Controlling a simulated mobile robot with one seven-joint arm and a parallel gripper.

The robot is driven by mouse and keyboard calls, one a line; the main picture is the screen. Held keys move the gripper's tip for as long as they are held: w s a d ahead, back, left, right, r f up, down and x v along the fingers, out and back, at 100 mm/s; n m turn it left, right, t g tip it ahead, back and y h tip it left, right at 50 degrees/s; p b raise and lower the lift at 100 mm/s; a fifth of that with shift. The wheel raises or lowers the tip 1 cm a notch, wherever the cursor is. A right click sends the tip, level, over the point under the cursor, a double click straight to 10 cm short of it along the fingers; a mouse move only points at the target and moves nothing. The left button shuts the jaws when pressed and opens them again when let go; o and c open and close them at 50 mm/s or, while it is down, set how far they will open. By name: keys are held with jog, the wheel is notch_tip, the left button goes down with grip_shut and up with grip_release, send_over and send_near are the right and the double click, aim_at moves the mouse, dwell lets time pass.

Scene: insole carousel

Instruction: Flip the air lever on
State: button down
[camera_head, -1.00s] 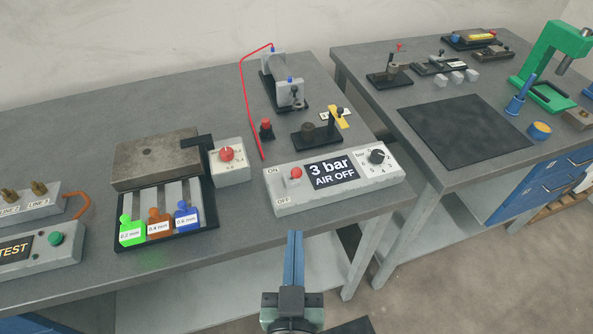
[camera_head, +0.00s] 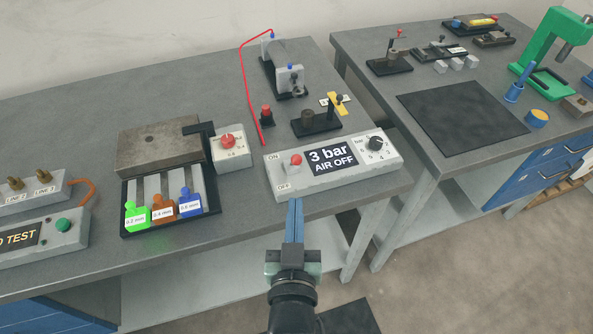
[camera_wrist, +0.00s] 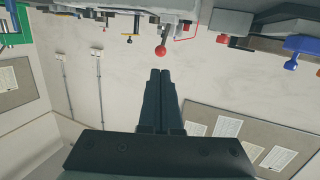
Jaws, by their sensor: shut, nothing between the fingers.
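The air panel (camera_head: 322,186) is a grey box at the front edge of the left bench. Its display (camera_head: 331,157) reads "3 bar AIR OFF". The air lever (camera_head: 295,160) has a red ball knob, between the ON and OFF labels at the panel's left end. In the wrist view the red knob (camera_wrist: 161,51) hangs just beyond my fingertips. My gripper (camera_head: 294,203) is shut and empty, with its blue fingers pointing at the panel's front, below the lever. In the wrist view my gripper (camera_wrist: 160,72) shows two closed fingers, apart from the knob.
A dial box (camera_head: 231,152) and a rack of coloured tags (camera_head: 128,229) stand left of the panel. A red button (camera_head: 266,114) and a small fixture (camera_head: 318,123) stand behind it. A pressure knob (camera_head: 375,143) is at its right end. Space before the bench is free.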

aim_at(297, 162)
jog(key=w, duration=0.6)
jog(key=w+f, duration=0.1)
jog(key=w, duration=0.2)
jog(key=shift+d+p, duration=0.1)
jog(key=shift+p, duration=0.2)
jog(key=shift+r, duration=0.1)
